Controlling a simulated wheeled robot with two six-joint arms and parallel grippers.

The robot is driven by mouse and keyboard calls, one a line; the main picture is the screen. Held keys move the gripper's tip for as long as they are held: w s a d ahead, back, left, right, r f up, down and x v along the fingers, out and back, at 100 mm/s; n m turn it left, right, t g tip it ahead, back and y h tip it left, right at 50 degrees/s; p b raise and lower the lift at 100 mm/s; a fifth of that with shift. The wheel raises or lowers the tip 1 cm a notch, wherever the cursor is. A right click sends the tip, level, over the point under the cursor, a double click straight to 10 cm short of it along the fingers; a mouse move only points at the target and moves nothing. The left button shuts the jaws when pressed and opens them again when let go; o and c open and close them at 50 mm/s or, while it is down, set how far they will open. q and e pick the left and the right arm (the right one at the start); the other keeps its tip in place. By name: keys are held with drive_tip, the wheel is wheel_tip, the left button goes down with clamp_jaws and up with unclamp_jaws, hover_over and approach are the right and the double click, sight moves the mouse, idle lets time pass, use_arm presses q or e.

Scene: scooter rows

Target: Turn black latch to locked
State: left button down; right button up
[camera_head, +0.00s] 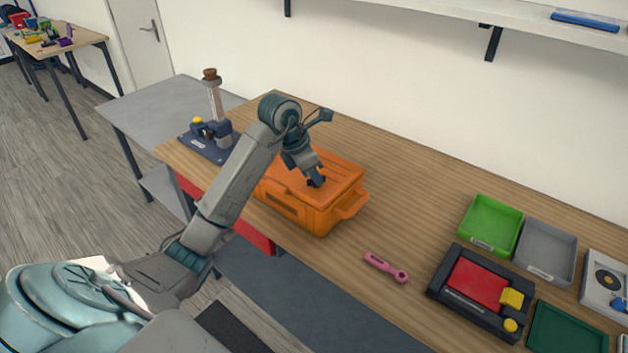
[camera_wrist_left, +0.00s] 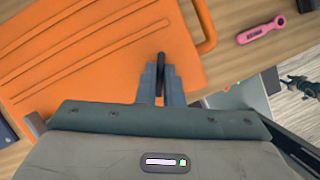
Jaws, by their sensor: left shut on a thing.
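An orange lidded case (camera_head: 318,205) with a side handle sits on the wooden table. Its ribbed orange lid (camera_wrist_left: 90,60) fills the upper left of the left wrist view. My left gripper (camera_head: 316,182) points down onto the lid near its front edge. In the left wrist view its fingers (camera_wrist_left: 161,75) are closed around a small black latch (camera_wrist_left: 161,62), of which only the narrow tip shows between them. The rest of the latch is hidden by the fingers, so I cannot tell its full angle. My right gripper does not show.
A pink wrench-like tool (camera_head: 385,267) lies right of the case. A black and red device (camera_head: 477,288), a green tray (camera_head: 490,224) and a grey tray (camera_head: 545,251) stand farther right. A blue-based fixture (camera_head: 207,142) stands behind left. Table behind the case is clear.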

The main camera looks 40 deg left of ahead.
use_arm(q)
drive_tip(key=n+y+b, duration=0.1)
drive_tip(key=n, duration=0.1)
drive_tip(key=shift+d+f+n+t, duration=0.1)
drive_tip(key=shift+n+t, duration=0.2)
drive_tip(key=shift+n+y, duration=0.4)
drive_tip(key=shift+n, duration=0.8)
drive_tip(key=shift+b, duration=0.3)
drive_tip(key=c, duration=1.6)
unclamp_jaws()
drive_tip(key=shift+o, duration=0.2)
